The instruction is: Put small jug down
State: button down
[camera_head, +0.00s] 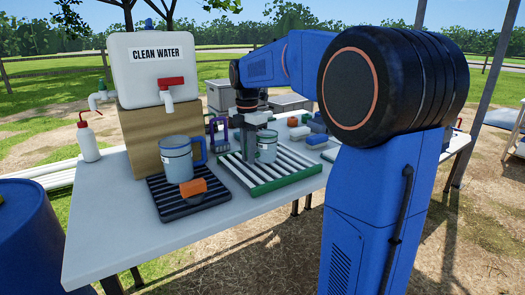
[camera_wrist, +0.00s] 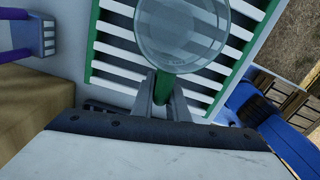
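The small jug (camera_head: 267,147) is a clear, pale cup with a green handle. In the head view it is upright at the slatted rack (camera_head: 283,179), which has white slats and a green frame. My gripper (camera_head: 250,140) is beside the jug on its left. In the wrist view the two fingers (camera_wrist: 163,97) are closed around the green handle, and the jug's round rim (camera_wrist: 181,28) is over the white slats. I cannot tell whether the jug's base touches the slats or hangs just above them.
A large blue-handled jug (camera_head: 176,160) and an orange block (camera_head: 193,187) are on a black tray (camera_head: 205,201) to the left. A clean water tank (camera_head: 152,70) stands behind on a wooden block. Blue and white items (camera_head: 317,140) lie right of the rack. The table's front left (camera_head: 105,235) is clear.

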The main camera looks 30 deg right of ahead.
notch_tip(320, 180, up, 10)
jog(key=shift+r, duration=0.1)
dwell(0.6)
